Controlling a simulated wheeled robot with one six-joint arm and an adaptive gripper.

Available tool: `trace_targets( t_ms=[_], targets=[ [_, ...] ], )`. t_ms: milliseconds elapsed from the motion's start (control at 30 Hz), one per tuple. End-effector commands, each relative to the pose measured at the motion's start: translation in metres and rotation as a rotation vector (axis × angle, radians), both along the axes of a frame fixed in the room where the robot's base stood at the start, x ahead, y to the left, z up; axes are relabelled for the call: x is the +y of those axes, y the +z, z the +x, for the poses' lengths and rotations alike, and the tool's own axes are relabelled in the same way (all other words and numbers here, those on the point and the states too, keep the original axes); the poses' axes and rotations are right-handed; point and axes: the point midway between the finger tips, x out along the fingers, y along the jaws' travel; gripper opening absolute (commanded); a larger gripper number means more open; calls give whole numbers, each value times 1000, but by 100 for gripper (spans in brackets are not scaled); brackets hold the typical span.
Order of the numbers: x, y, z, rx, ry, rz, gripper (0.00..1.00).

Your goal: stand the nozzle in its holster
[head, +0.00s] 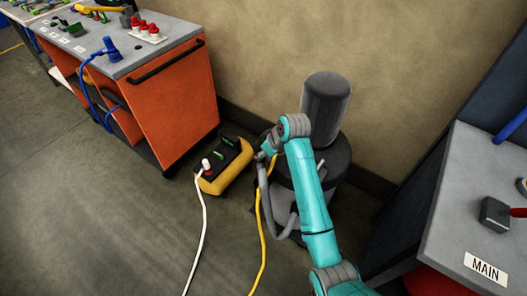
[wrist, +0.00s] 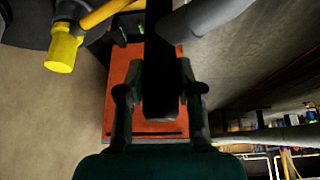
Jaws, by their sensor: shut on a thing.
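My gripper (head: 267,151) is beside the dark grey vacuum (head: 326,98), on its left, at the end of my teal arm. In the wrist view my gripper (wrist: 160,88) has a finger on each side of a long black piece, which looks like the nozzle (wrist: 162,45). It is shut on it. In the head view the nozzle is too small and covered to make out. A grey hose (head: 283,224) hangs from near my gripper and loops along the vacuum's left side. I cannot make out the holster clearly in either view.
An orange cart (head: 172,98) with a grey top stands at the left. A yellow and black power box (head: 225,166) sits on the floor, with a white cable and a yellow cable (head: 262,230) nearby. A grey bench (head: 458,205) marked MAIN is at the right. The front-left floor is mostly clear.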

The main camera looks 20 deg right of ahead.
Motion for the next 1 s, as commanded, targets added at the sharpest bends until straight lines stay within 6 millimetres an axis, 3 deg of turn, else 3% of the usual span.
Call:
trace_targets(
  t_ms=[733,767,800,867,1000],
  targets=[
    [0,-19,0,0,0,0,0],
    [0,-19,0,0,0,0,38],
    [0,-19,0,-1,0,1,48],
    [0,-19,0,0,0,0,63],
    [0,-19,0,0,0,0,65]
  ],
)
